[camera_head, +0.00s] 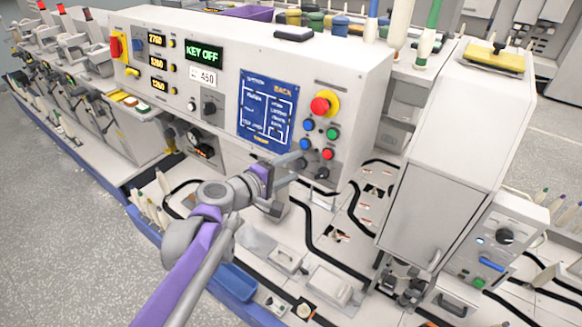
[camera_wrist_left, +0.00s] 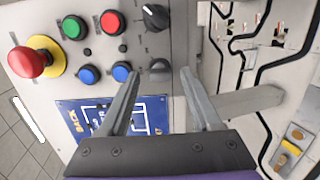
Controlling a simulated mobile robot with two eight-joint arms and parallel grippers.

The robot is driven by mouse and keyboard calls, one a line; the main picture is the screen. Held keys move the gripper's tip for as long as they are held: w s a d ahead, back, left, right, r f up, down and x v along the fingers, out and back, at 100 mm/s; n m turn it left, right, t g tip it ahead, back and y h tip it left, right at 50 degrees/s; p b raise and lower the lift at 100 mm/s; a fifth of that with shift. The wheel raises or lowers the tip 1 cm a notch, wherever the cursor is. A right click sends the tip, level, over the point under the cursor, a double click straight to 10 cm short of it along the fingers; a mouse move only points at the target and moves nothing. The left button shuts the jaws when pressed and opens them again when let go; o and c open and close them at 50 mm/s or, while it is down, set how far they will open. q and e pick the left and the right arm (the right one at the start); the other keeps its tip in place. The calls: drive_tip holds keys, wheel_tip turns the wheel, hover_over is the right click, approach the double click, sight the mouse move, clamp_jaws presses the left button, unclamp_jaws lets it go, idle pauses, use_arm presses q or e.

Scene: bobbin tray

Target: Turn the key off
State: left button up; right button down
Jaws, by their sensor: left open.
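The grey control panel (camera_head: 345,75) carries a green-lit display (camera_head: 204,52) that reads "KEY OFF". A small dark key switch (camera_wrist_left: 159,70) sits on the panel below the buttons, and in the left wrist view it lies between my open fingertips. My left gripper (camera_head: 298,168) is open in front of the panel's lower right part; it also shows in the left wrist view (camera_wrist_left: 161,78). I cannot tell whether a finger touches the key. In the head view the gripper partly hides the key switch. My right gripper is not in view.
A red emergency stop (camera_head: 324,103) on a yellow ring, several coloured buttons and a black knob (camera_wrist_left: 155,17) are close by. A blue screen (camera_head: 267,108) is left of the buttons. A tall grey cabinet (camera_head: 445,150) stands at right, and a machine bed with black tracks lies below.

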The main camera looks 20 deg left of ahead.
use_arm(q)
drive_tip(key=v, duration=1)
drive_tip(key=shift+s, duration=0.4)
drive_tip(key=shift+a+r, duration=0.1)
drive_tip(key=shift+r, duration=0.05)
